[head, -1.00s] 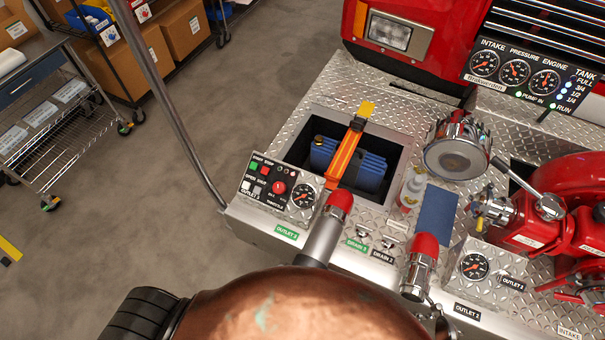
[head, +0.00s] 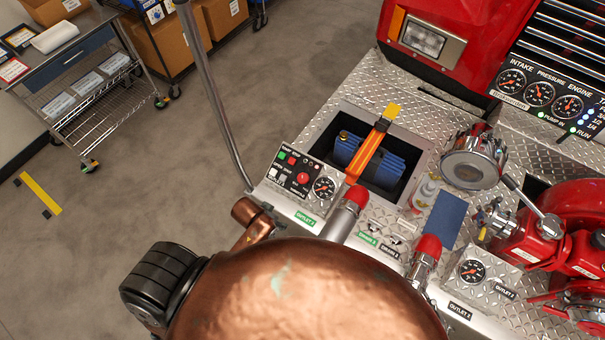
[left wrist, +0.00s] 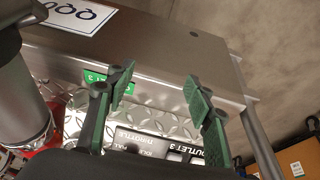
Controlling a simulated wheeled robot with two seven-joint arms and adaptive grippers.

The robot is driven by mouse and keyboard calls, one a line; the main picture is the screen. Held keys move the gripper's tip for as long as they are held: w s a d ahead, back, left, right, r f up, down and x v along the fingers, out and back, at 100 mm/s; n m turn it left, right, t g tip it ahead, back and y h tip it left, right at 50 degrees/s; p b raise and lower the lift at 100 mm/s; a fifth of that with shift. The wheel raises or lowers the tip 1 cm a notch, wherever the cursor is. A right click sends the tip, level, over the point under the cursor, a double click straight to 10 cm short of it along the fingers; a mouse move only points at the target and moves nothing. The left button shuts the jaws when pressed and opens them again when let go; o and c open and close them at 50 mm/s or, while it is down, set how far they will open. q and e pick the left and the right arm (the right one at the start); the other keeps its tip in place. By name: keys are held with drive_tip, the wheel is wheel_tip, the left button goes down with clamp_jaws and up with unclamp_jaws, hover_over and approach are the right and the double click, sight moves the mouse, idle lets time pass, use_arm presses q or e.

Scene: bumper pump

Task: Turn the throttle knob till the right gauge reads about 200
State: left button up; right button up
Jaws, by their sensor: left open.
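The red throttle knob (head: 303,178) sits on the small black control panel (head: 284,172) at the left end of the diamond-plate deck, beside a round gauge (head: 324,187). The rightmost gauge (head: 568,107) of the upper panel is labelled ENGINE. Needle values are too small to read. In the left wrist view my left gripper (left wrist: 161,78) is open and empty, its green-padded fingers apart over the plate edge. The panel with the THROTTLE label (left wrist: 135,138) shows beyond them; the knob itself is not visible there. My right gripper is not in view.
Red-capped outlets (head: 356,197) stand near the panel. A vertical rail (head: 215,100) rises left of the deck. A wire cart (head: 95,95) stands on the open floor.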

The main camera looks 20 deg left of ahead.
use_arm(q)
drive_tip(key=w+d+r+m+g+h+p, duration=0.1)
drive_tip(key=w+d+r+m+h, duration=0.15)
drive_tip(key=w+d+r, duration=0.8)
wheel_tip(320, 180, up, 5)
drive_tip(key=g+y, duration=0.3)
drive_tip(key=y, duration=0.1)
hover_over(303, 177)
drive_tip(key=shift+d+n, duration=0.25)
drive_tip(key=f, duration=0.7)
drive_tip(key=shift+a+f, duration=0.25)
drive_tip(key=shift+f, duration=0.05)
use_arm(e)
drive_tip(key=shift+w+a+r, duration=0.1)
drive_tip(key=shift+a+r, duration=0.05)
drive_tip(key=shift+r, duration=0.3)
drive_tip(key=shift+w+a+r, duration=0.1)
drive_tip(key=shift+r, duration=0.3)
use_arm(q)
drive_tip(key=shift+c, duration=0.5)
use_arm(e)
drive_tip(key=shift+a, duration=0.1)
use_arm(q)
drive_tip(key=c, duration=1.1)
drive_tip(key=shift+o, duration=0.2)
